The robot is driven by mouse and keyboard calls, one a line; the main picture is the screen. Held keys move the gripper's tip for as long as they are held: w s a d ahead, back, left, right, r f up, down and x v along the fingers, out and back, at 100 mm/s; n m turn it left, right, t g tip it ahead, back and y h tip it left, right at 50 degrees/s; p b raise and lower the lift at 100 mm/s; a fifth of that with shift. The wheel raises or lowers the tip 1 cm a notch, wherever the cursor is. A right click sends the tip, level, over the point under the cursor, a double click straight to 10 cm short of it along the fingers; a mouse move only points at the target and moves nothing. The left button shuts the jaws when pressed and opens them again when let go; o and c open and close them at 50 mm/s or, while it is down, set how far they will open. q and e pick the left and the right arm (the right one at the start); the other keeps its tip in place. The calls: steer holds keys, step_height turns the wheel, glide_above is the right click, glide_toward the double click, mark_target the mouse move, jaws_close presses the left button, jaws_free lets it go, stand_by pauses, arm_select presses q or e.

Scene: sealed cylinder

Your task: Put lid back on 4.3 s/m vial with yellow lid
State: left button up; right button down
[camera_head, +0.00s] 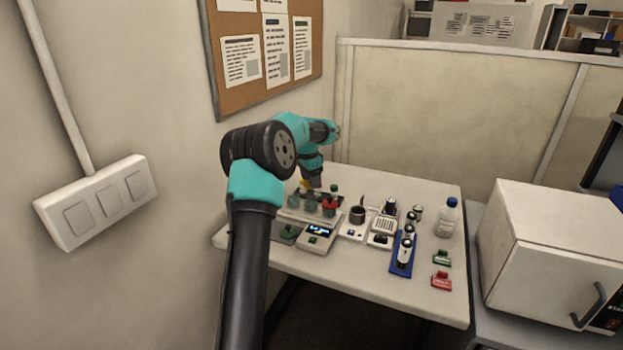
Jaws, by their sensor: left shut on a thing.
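My left gripper (312,184) points down over the back left of the table, above a row of small vials. It is shut on a small yellow thing (304,184), which looks like the yellow lid; the jaws partly hide it. Several small vials (310,205) stand in a pale rack just below and in front of the gripper. One vial at the right of the row has a red lid (330,203). A green lid (334,188) shows just behind. The labels are too small to read, so I cannot tell which vial is 4.3 s/m. My right gripper is not in view.
A scale with a lit display (319,231) stands in front of the rack. To the right are a dark cup (357,214), a white device (383,230), a blue holder (402,254) and a white bottle (447,217). Green and red clips (441,281) lie front right. The table's front right is mostly clear.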

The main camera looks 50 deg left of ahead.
arm_select(q)
steer(key=shift+f, duration=3.05)
steer(key=shift+f, duration=0.15)
stand_by(0.3)
steer(key=o, duration=1.2)
steer(key=shift+o, duration=0.2)
steer(key=shift+r, duration=3.55)
steer(key=shift+c, duration=0.2)
jaws_close()
steer(key=shift+f, duration=0.1)
